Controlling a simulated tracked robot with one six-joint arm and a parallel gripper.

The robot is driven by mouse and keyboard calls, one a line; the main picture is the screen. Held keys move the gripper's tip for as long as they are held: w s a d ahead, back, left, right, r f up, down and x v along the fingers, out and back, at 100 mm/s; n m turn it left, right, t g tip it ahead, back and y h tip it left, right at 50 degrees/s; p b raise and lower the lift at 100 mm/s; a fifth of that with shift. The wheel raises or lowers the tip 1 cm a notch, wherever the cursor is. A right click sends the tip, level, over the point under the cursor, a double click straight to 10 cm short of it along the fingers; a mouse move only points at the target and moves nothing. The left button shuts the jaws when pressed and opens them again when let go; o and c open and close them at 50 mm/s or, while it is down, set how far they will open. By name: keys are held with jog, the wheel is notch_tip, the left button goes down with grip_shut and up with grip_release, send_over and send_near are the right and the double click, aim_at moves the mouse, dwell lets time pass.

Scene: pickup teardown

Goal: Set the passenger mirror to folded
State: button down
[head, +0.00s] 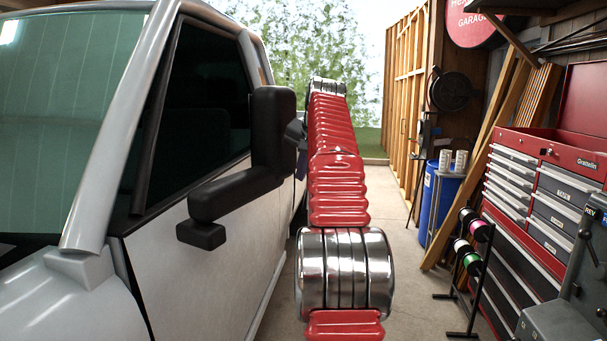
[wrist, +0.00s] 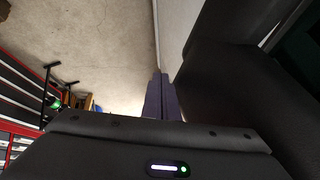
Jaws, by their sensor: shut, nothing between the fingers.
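The passenger mirror (head: 272,128) is a tall black housing on a thick black arm (head: 235,192) fixed to the white pickup's door. It stands out from the door, with its outer edge beside my red arm. In the wrist view the dark mirror (wrist: 222,85) fills much of the right side. My gripper (wrist: 160,80) is shut and empty, its two dark fingers together just left of the mirror. I cannot tell whether they touch it. In the head view the gripper is mostly hidden by my arm and the mirror's edge.
The white pickup door (head: 200,270) and side window (head: 205,100) are at left. A red tool chest (head: 535,190), a spool rack (head: 470,250) and a blue barrel (head: 436,195) stand at right. Concrete floor (head: 410,265) between them is clear.

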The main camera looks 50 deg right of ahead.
jog(key=shift+w+a+r, duration=0.2)
jog(key=shift+w+r, duration=0.05)
jog(key=shift+w, duration=0.4)
jog(key=s+a+r, duration=0.1)
jog(key=s+r, duration=0.6)
jog(key=s, duration=0.3)
jog(key=shift+s+a+r, duration=0.15)
jog(key=shift+r, duration=0.1)
dwell(0.8)
